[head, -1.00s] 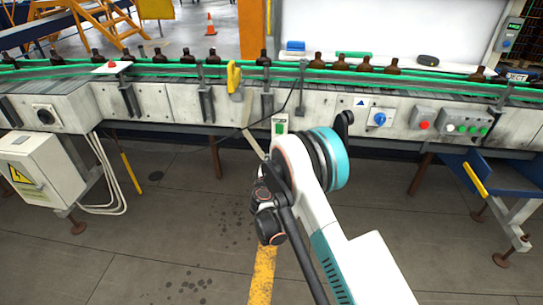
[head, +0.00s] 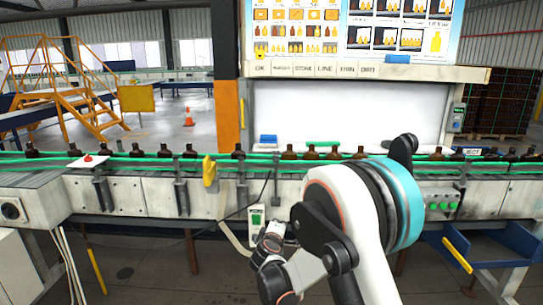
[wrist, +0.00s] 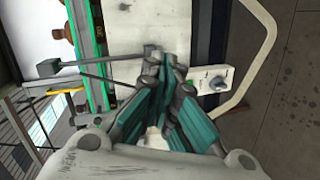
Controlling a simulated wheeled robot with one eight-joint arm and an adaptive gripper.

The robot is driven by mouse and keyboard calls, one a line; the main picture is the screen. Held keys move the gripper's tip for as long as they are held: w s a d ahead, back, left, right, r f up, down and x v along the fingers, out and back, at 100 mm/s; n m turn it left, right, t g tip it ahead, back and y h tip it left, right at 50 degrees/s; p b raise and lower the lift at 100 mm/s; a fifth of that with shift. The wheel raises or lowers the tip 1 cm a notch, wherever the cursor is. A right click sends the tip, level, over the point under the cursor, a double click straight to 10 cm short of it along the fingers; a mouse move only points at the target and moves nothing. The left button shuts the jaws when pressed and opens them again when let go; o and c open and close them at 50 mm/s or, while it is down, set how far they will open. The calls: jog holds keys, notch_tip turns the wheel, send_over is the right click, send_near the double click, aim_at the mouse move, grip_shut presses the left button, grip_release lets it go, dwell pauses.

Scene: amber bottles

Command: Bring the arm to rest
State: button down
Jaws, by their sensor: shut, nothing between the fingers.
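My gripper (wrist: 166,75) shows in the wrist view with its dark and teal fingers drawn together, shut and empty. It points at the pale front panel of the conveyor (wrist: 125,25) and appears apart from it, though the distance is hard to judge. In the head view my arm is folded in front of the conveyor (head: 140,197), and the fingers are not clear there. Amber bottles (head: 312,153) stand in a row along the belt behind the green rails.
A blue chute (head: 480,245) sticks out at the right. A picture board (head: 350,30) stands behind. Orange stairs (head: 65,90) and a cone (head: 188,117) are far left.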

jog(key=s+d+r+m+g+h, duration=0.1)
jog(key=s+d+r+m+g, duration=0.4)
jog(key=s+d+r, duration=1.05)
jog(key=s+f+m+g+y, duration=0.1)
jog(key=s+m, duration=0.3)
jog(key=s, duration=1.1)
jog(key=s+d+f+m+g+y, duration=0.1)
jog(key=s+m, duration=0.3)
jog(key=s, duration=1)
jog(key=shift+s+d+f+g+y, duration=0.3)
jog(key=shift+s+f+y, duration=0.1)
jog(key=shift+f+y, duration=0.45)
